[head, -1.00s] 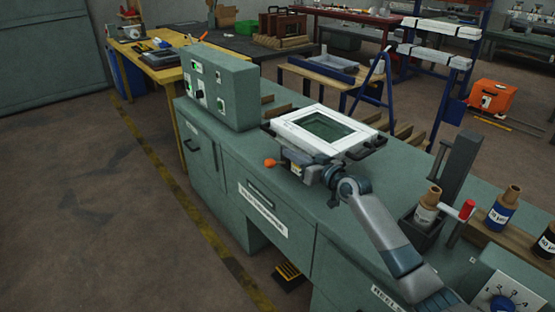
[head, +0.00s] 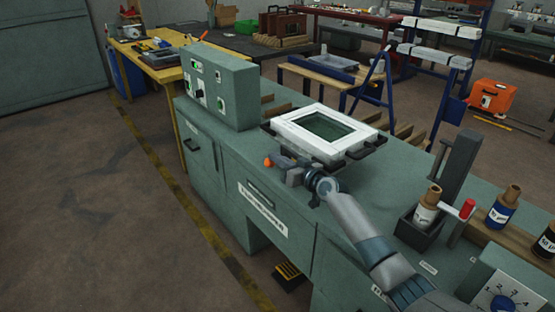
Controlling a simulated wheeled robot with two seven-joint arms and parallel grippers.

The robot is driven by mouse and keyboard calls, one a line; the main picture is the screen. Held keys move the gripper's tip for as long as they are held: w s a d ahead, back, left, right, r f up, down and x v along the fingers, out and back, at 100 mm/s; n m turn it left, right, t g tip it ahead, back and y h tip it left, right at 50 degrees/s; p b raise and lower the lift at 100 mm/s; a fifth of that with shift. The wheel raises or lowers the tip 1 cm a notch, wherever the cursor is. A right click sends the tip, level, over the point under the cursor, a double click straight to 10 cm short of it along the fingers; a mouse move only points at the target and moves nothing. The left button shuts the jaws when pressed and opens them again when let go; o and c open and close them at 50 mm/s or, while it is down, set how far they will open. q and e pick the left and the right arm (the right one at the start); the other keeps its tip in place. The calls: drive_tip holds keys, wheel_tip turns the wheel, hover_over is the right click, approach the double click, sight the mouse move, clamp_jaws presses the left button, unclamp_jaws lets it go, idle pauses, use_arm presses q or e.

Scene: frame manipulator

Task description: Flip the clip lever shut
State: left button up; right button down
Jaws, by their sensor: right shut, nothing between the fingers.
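A white frame (head: 349,117) with a dark green window lies flat on a dark holder with black handles (head: 368,148) on the green bench. A small orange-tipped lever (head: 269,162) shows at the holder's near left edge. My right gripper (head: 279,163) is at that near edge, just right of the orange tip. It is shut with nothing between its fingers. The fingertips are small and partly merge with the lever, so I cannot tell whether they touch it. My left gripper is not in view.
A green control box (head: 222,90) stands on the bench left of the frame. The bench top between frame and spools is mostly clear.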

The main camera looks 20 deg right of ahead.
use_arm(q)
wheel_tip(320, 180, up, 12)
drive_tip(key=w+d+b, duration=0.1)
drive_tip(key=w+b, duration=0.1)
drive_tip(key=b, duration=0.2)
drive_tip(key=shift+b, duration=0.4)
use_arm(e)
wheel_tip(320, 180, down, 7)
drive_tip(key=a+n+h, duration=0.1)
drive_tip(key=a+n, duration=0.1)
drive_tip(key=n, duration=0.8)
drive_tip(key=shift+s+a+t, duration=0.15)
drive_tip(key=shift+s+t, duration=0.25)
drive_tip(key=shift+s, duration=0.05)
drive_tip(key=shift+r, duration=0.1)
